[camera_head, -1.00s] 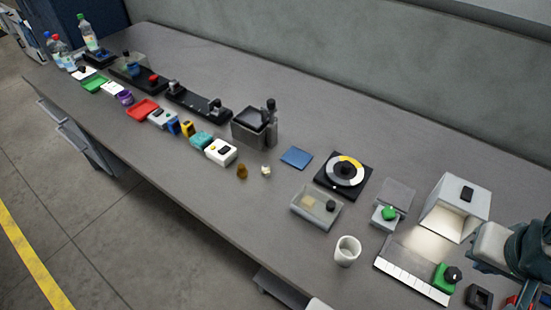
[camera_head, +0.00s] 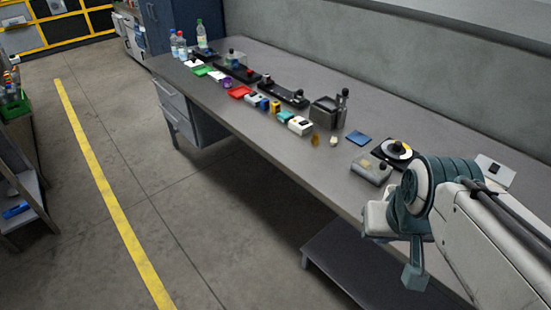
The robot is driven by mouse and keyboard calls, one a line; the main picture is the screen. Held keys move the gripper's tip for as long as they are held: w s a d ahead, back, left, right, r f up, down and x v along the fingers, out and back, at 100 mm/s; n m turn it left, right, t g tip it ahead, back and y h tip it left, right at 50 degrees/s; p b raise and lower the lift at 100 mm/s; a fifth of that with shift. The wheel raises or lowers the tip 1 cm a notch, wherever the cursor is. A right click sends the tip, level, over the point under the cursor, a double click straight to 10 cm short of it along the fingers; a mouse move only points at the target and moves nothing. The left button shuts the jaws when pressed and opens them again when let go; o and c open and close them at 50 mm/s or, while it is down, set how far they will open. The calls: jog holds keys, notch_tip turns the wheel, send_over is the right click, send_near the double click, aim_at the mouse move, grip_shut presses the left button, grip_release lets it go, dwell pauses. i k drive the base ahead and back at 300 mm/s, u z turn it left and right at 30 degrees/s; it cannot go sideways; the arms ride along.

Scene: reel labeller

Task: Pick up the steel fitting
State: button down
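I cannot make out for certain which thing is the steel fitting; the small parts on the bench are too small to tell. A small pale piece (camera_head: 333,141) and a small brown piece (camera_head: 316,140) stand near the bench's front edge. A dark metal box with an upright post (camera_head: 328,112) stands behind them. My arm fills the lower right of the head view and covers the right part of the bench. I see no gripper fingers, so what my gripper holds is hidden.
The long grey bench (camera_head: 270,76) runs along the wall. A row of small coloured blocks and trays, including a red tray (camera_head: 239,92), lines its front. Bottles (camera_head: 201,35) stand at the far end.

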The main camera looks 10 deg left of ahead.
aim_at(334, 140)
jog(key=u, duration=0.3)
jog(key=k, duration=0.35)
jog(key=z, duration=0.35)
jog(key=i, duration=0.8)
jog(key=u, duration=1.7)
jog(key=i, duration=1.9)
jog(key=z, duration=1.7)
